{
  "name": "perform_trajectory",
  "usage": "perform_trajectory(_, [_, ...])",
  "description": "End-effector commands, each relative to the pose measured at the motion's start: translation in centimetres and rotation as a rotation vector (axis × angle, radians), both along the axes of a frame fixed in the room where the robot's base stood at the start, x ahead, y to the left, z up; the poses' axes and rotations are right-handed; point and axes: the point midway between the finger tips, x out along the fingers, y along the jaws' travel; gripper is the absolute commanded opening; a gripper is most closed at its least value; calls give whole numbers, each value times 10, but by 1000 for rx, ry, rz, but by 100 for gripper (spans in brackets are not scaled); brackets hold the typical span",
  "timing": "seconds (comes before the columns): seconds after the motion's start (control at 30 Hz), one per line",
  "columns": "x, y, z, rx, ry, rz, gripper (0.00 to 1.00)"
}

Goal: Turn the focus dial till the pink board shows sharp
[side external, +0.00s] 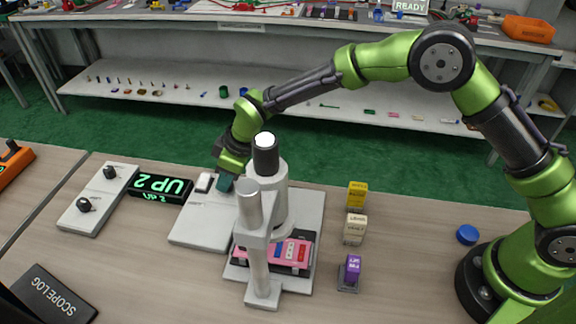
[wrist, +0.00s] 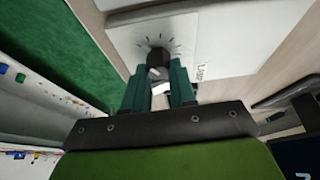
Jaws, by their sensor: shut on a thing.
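The pink board (side external: 299,254) lies on the base under the grey-white scope (side external: 279,205) in the side external view, partly hidden by the scope's post. A black dial (wrist: 157,57) with tick marks around it sits on a pale plate (wrist: 215,45) in the wrist view. My gripper (wrist: 159,75) has its two teal fingers on either side of this dial, shut on it. In the side external view my gripper (side external: 224,182) is low over the same plate (side external: 195,232), left of the scope, and the dial is hidden there.
A white panel with two black knobs (side external: 97,200) stands at the left. Yellow (side external: 357,195), cream (side external: 354,229) and purple (side external: 352,271) blocks stand right of the scope. A blue disc (side external: 467,235) and a "SCOPE LOG" book (side external: 52,296) lie on the table.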

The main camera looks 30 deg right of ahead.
Motion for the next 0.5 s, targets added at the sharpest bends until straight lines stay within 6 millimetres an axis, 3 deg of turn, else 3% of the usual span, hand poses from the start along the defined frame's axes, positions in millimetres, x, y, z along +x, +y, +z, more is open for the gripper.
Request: perform_trajectory(0.5, [-1, 1, 1, -3, -2, -449, 0])
